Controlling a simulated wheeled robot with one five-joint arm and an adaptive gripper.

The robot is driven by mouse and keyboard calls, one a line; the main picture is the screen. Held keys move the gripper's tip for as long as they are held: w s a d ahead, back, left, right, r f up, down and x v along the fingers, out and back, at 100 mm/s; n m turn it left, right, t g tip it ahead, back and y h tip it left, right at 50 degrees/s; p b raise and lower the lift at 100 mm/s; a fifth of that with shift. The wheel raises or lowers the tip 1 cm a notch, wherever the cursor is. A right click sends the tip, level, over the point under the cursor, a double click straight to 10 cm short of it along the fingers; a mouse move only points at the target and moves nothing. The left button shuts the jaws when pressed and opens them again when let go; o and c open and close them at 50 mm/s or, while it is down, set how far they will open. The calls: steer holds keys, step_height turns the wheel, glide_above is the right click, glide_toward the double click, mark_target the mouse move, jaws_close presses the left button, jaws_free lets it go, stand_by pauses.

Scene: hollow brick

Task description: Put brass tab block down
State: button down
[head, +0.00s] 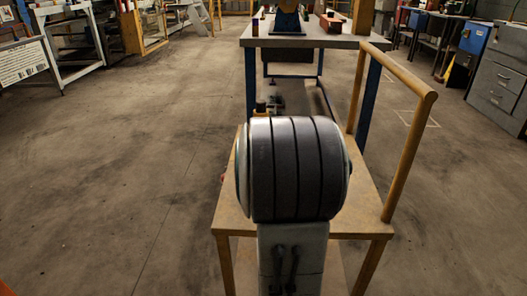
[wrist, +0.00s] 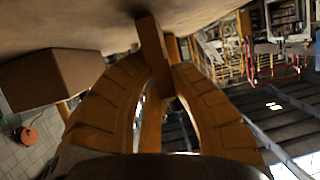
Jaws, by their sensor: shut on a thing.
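In the wrist view my gripper (wrist: 160,82) is shut on the brass tab block (wrist: 151,42), a narrow brass-brown bar between the two curved fingertips. The block's far end reaches up to a tan surface (wrist: 90,18) along the top of this tilted picture. I cannot tell whether the end touches that surface. In the head view the gripper and the block are hidden behind the grey rounded part of my arm.
A larger brown block (wrist: 50,78) is against the tan surface, left of my gripper. In the head view a wooden table (head: 365,200) with a raised rail (head: 408,150) lies around my arm. A workbench (head: 310,38) with several objects stands behind it. Open floor is at left.

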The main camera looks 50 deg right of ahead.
steer(key=shift+f, duration=0.1)
steer(key=c, duration=1.2)
jaws_free()
steer(key=shift+c, duration=0.2)
steer(key=shift+f, duration=0.1)
